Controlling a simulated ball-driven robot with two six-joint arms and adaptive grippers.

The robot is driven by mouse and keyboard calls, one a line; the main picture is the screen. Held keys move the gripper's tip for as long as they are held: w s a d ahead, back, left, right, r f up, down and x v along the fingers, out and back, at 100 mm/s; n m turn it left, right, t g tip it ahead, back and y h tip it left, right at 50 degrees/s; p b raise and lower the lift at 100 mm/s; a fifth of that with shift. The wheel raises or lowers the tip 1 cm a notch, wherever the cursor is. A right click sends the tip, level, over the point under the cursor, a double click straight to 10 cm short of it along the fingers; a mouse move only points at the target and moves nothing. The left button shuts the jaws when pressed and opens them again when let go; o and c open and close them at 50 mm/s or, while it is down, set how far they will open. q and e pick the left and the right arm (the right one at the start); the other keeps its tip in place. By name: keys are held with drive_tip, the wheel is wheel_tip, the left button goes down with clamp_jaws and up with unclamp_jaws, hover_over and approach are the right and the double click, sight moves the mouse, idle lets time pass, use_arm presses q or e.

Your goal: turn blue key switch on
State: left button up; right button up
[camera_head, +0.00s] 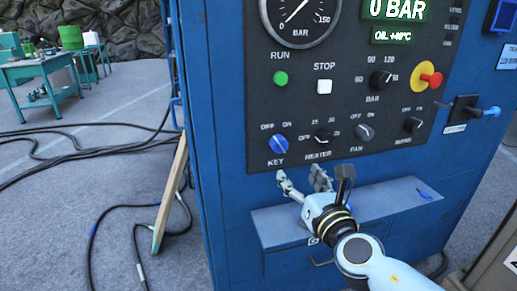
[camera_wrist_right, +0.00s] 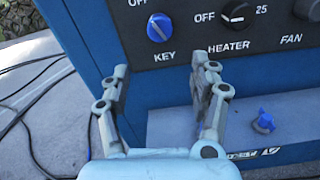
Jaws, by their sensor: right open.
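The blue key switch (camera_head: 278,144) sits at the lower left of the dark control panel, above the label KEY, with OFF and ON marked over it. It also shows in the right wrist view (camera_wrist_right: 159,27) at the top, left of the heater knob. Its pointer direction is too small to tell surely. My right gripper (camera_head: 300,176) is open and empty, below the key switch and apart from it. In the right wrist view its two fingers (camera_wrist_right: 160,66) stand wide apart, with the switch just beyond and above the gap. My left gripper is not in view.
The heater knob (camera_head: 322,137) and fan knob (camera_head: 363,133) are to the right of the switch. A grey shelf (camera_head: 270,226) juts out below the panel, with a small blue item (camera_head: 424,194) on it. Black cables (camera_head: 90,132) lie on the floor at left.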

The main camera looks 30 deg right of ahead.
sight(283, 149)
drive_tip(key=x, duration=0.6)
drive_tip(key=r+p+x, duration=0.1)
drive_tip(key=x, duration=0.3)
drive_tip(key=shift+w+d, duration=0.15)
drive_tip(key=shift+w, duration=0.35)
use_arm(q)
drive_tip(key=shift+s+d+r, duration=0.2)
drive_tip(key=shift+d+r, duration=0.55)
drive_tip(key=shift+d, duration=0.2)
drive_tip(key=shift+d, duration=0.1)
use_arm(e)
drive_tip(key=shift+c, duration=0.3)
drive_tip(key=shift+c, duration=1.2)
drive_tip(key=c, duration=0.9)
